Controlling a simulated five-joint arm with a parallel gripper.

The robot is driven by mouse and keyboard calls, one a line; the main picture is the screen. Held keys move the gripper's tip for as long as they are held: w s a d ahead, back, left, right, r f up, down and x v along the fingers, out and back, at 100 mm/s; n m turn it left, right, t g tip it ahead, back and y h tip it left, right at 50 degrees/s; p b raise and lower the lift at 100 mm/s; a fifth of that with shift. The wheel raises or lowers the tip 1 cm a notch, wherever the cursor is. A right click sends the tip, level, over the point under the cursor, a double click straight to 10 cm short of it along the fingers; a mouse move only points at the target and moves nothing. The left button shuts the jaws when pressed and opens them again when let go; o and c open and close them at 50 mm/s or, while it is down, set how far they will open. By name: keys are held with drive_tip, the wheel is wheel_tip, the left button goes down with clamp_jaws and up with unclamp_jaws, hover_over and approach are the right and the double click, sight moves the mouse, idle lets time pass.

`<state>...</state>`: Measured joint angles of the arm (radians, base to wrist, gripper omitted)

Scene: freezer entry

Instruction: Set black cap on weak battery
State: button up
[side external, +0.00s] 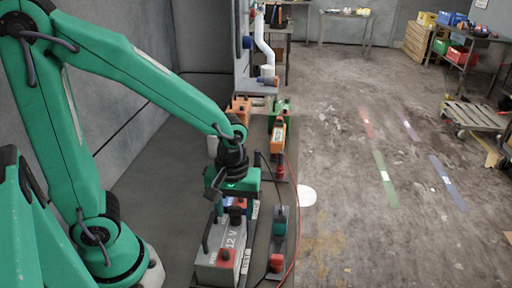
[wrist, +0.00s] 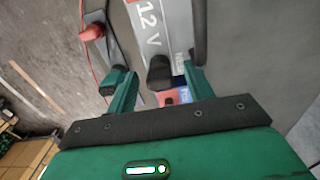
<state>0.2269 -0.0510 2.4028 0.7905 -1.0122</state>
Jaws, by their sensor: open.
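A grey battery marked 12 V (side external: 222,262) stands upright below my gripper in the side view; its top also shows in the wrist view (wrist: 150,22). A red cap (side external: 225,255) sits at its near end. A black cap (wrist: 159,72) lies between my fingertips in the wrist view, at the battery's end; whether it is seated on a terminal I cannot tell. My gripper (wrist: 155,70) is open, with one green finger on each side of the black cap and gaps visible. In the side view my gripper (side external: 236,194) hides part of the battery's far end.
A dark strip with a green block (side external: 279,221) and a red piece (side external: 276,263) lies right of the battery. A red cable (side external: 297,215) runs beside it. An orange device (side external: 278,135) stands behind. The floor further right is mostly clear.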

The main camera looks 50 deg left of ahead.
sight(230, 205)
drive_tip(key=shift+r, duration=3.85)
drive_tip(key=shift+a, duration=0.1)
drive_tip(key=shift+s+a+r+m+t, duration=0.3)
drive_tip(key=shift+a+r+m+t, duration=0.2)
drive_tip(key=shift+r+m, duration=0.2)
drive_tip(key=s+a+r+m+t, duration=0.3)
drive_tip(key=a+r+m+t, duration=0.1)
drive_tip(key=m, duration=0.3)
drive_tip(key=shift+s+a+r+m+t, duration=0.3)
drive_tip(key=shift+s+a+r, duration=0.05)
drive_tip(key=shift+a, duration=0.15)
